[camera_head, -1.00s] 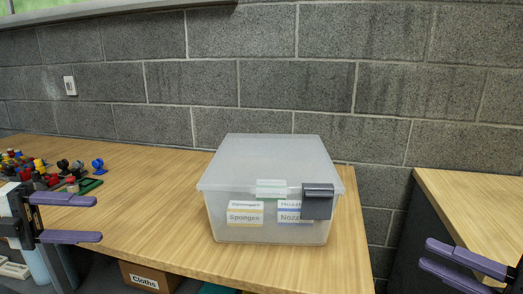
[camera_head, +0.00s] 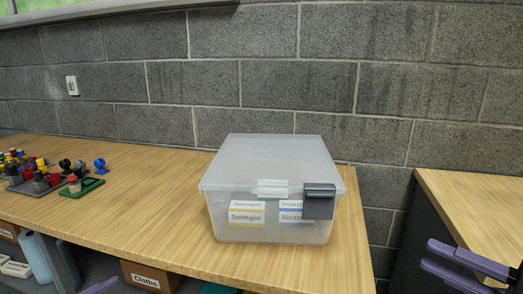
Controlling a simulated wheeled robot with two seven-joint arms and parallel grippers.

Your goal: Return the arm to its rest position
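My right gripper (camera_head: 429,254) is at the lower right, in front of the right-hand table. Its two purple fingers are apart with nothing between them. My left gripper is mostly below the bottom edge of the picture. Only one purple finger (camera_head: 100,286) shows at the lower left, below the table's front edge, so its opening is hidden. A clear lidded box (camera_head: 270,165) stands on the wooden table (camera_head: 150,205), apart from both grippers. Its lid is on, and a dark latch (camera_head: 319,201) hangs at its front right.
Several coloured knobs and parts (camera_head: 40,172) sit on the table's left, near a green plate (camera_head: 82,187). A carton labelled Cloths (camera_head: 147,279) and a blue roll (camera_head: 37,258) are under the table. A second table (camera_head: 470,205) stands right, across a gap. A block wall (camera_head: 300,70) closes the back.

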